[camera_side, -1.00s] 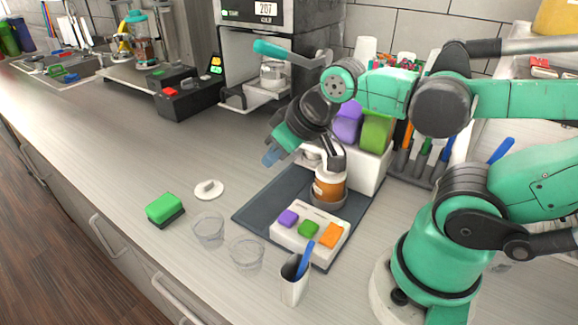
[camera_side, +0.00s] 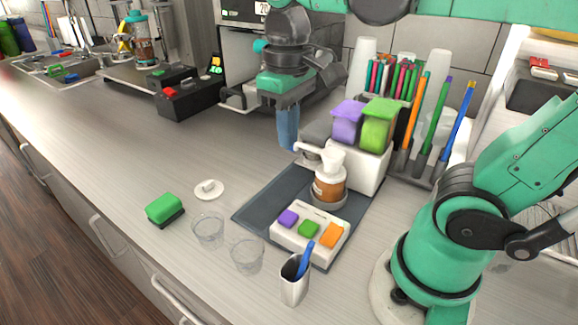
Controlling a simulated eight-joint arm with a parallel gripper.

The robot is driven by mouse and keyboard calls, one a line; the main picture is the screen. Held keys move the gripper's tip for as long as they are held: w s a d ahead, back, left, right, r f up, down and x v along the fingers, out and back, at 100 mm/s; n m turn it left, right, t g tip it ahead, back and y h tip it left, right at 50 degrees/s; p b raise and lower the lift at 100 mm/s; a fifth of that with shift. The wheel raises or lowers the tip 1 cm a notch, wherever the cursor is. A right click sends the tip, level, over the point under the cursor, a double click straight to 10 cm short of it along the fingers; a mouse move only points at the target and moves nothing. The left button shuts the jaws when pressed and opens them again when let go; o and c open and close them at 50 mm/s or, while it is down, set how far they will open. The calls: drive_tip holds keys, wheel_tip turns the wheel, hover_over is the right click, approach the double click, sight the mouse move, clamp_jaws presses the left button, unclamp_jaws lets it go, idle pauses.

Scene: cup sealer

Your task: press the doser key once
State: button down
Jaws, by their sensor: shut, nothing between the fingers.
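A white key panel (camera_side: 295,240) lies at the front of a dark mat, with a purple key (camera_side: 288,218), a green key (camera_side: 308,229) and an orange key (camera_side: 333,235). I cannot tell which one is the doser key. Behind the panel stands an amber pump bottle (camera_side: 329,183) with a white pump head. Behind it a white unit (camera_side: 372,172) carries a purple container (camera_side: 346,127) and a green container (camera_side: 379,122). My gripper (camera_side: 288,147) is shut and empty. Its blue fingers point down, above and behind the panel, left of the containers and apart from the keys.
Two clear cups (camera_side: 247,256), a white lid (camera_side: 209,189) and a green sponge (camera_side: 164,208) lie left of the mat (camera_side: 262,207). A white holder (camera_side: 294,284) with a blue tool stands in front. Straws and coloured-handled tools stand at the back right.

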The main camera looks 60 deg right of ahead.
sight(287, 215)
drive_tip(key=shift+f, duration=0.1)
wheel_tip(287, 215, down, 14)
drive_tip(key=shift+r, duration=0.1)
idle(0.6)
drive_tip(key=shift+f, duration=0.95)
drive_tip(key=shift+w, duration=0.1)
drive_tip(key=shift+r, duration=0.1)
wheel_tip(287, 215, up, 14)
idle(0.6)
idle(2.2)
